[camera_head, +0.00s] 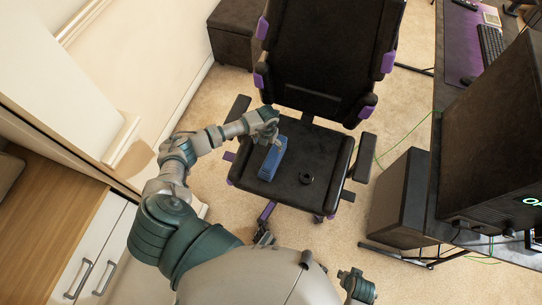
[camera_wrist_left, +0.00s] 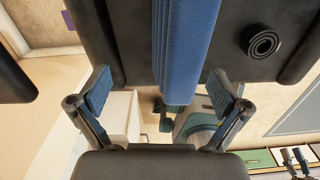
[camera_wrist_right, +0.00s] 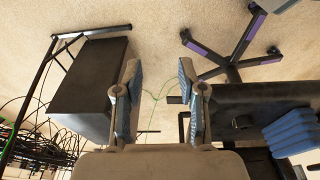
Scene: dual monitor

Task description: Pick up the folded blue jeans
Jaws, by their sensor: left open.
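The folded blue jeans (camera_head: 274,160) lie as a narrow stack on the left part of the black chair seat (camera_head: 325,160). In the left wrist view the jeans (camera_wrist_left: 184,50) reach down between my spread fingers, with gaps on both sides. My left gripper (camera_head: 270,139) is open and empty at the far end of the jeans; the head view does not show clearly whether it touches them. My right gripper (camera_head: 358,287) is low, in front of the chair. In the right wrist view its fingers (camera_wrist_right: 159,80) are apart and empty, and the jeans (camera_wrist_right: 293,132) show at the right.
A dark coiled item (camera_head: 306,178) lies on the seat right of the jeans. Armrests (camera_head: 361,158) flank the seat and the backrest (camera_head: 325,50) rises behind. A black computer case (camera_head: 407,205) and a desk with a monitor (camera_head: 492,140) stand at the right. A wooden cabinet (camera_head: 50,225) is at the left.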

